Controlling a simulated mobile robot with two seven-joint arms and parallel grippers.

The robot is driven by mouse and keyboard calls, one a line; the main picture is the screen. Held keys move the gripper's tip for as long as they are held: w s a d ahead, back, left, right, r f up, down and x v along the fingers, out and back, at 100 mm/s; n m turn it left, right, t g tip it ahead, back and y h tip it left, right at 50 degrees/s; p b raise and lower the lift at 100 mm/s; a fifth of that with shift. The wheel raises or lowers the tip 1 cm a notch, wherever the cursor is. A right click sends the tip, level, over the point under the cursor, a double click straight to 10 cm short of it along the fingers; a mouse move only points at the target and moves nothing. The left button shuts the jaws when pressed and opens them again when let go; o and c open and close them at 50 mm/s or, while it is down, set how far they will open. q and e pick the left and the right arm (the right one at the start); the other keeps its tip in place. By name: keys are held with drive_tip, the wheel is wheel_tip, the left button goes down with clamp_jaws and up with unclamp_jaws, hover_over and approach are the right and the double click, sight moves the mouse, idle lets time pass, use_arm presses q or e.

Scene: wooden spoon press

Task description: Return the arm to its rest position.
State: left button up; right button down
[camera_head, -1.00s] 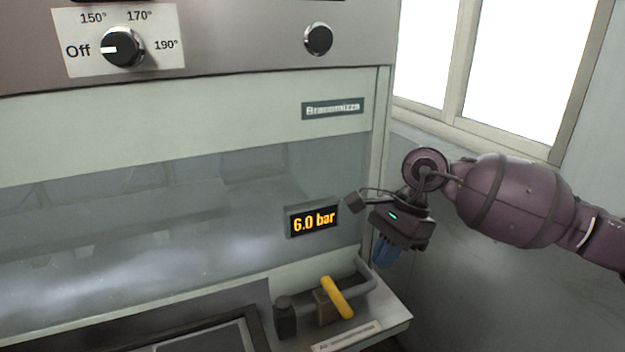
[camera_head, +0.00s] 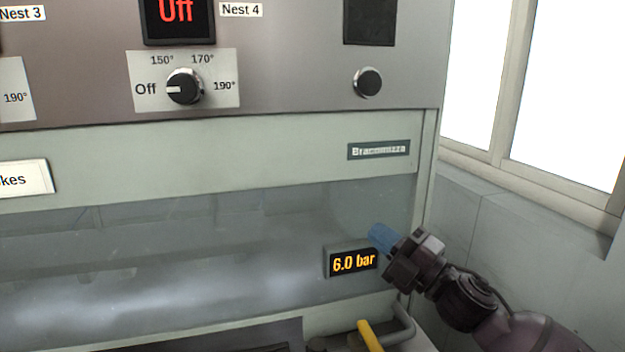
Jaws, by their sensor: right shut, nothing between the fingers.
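My right gripper (camera_head: 381,237) comes in from the lower right on my purple arm. Its blue fingers are shut with nothing between them and point up and left. It appears in front of the press's right side, just above and right of the pressure display (camera_head: 353,262), which reads 6.0 bar. I cannot tell whether it touches the press. My left gripper is not in view.
The press panel has a temperature knob (camera_head: 184,87) pointing at Off, a dark round button (camera_head: 367,82) and a red Off readout (camera_head: 178,14). A yellow lever (camera_head: 369,336) is partly cut off at the bottom. A window (camera_head: 570,100) is at right.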

drive_tip(key=s+d+f+m+t+h, duration=0.1)
drive_tip(key=s+d+f+m+h, duration=0.2)
drive_tip(key=f+m, duration=0.4)
drive_tip(key=s+d+f+m+h, duration=0.1)
drive_tip(key=d+f+m+h, duration=0.4)
drive_tip(key=f, duration=0.3)
drive_tip(key=s+d+f+m+t+h, duration=0.1)
drive_tip(key=s+d+f+m+h, duration=0.1)
drive_tip(key=f+m+h, duration=0.45)
drive_tip(key=s+d+f+m+g+h, duration=0.1)
drive_tip(key=s+d+f+m+g, duration=0.1)
drive_tip(key=s+f, duration=0.7)
drive_tip(key=s+d+f+m+g+h, duration=0.1)
drive_tip(key=s+d+f+m+g, duration=0.2)
drive_tip(key=s+f, duration=0.7)
drive_tip(key=s+d+m, duration=0.1)
drive_tip(key=s+m, duration=0.1)
drive_tip(key=s, duration=0.1)
drive_tip(key=shift+f, duration=0.3)
